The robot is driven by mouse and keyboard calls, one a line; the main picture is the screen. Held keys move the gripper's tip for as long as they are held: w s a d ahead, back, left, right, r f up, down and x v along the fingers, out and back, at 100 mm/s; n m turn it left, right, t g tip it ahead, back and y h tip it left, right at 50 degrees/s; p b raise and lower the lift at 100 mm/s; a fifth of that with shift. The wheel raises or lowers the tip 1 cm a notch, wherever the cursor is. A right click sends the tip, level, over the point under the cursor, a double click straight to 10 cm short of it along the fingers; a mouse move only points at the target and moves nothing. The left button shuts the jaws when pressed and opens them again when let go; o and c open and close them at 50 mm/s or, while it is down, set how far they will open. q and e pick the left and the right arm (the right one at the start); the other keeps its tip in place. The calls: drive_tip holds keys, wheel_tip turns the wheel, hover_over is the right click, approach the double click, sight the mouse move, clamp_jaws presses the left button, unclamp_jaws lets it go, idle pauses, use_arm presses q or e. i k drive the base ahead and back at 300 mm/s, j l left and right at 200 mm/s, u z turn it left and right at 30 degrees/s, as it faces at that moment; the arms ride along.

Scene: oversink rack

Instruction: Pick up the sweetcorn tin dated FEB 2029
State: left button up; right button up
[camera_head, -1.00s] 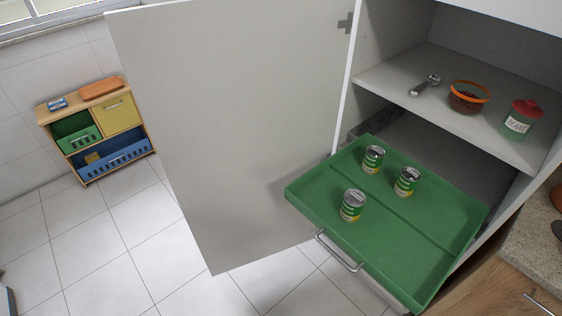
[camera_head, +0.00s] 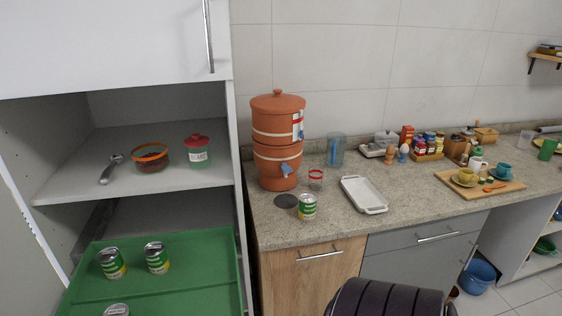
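Several green-and-yellow tins with silver lids show. On the green pull-out tray (camera_head: 200,262) at the lower left stand a left tin (camera_head: 111,263), a right tin (camera_head: 156,258) and a front tin (camera_head: 117,310), which is cut off by the bottom edge. One more such tin (camera_head: 307,207) stands upright on the stone counter, in front of the clay water filter (camera_head: 278,140). The labels are too small to read, so I cannot tell which tin is dated FEB 2029 or which hold sweetcorn. Neither of my grippers is in view.
The shelf above the tray holds a metal scoop (camera_head: 110,170), an orange-rimmed bowl (camera_head: 151,158) and a red-lidded jar (camera_head: 197,152). Near the counter tin are a glass (camera_head: 316,179), a dark disc (camera_head: 286,201) and a white tray (camera_head: 363,194). A dark ribbed rounded form (camera_head: 390,298) rises at the bottom.

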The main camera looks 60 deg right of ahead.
sight(307, 200)
drive_tip(key=z, duration=2.15)
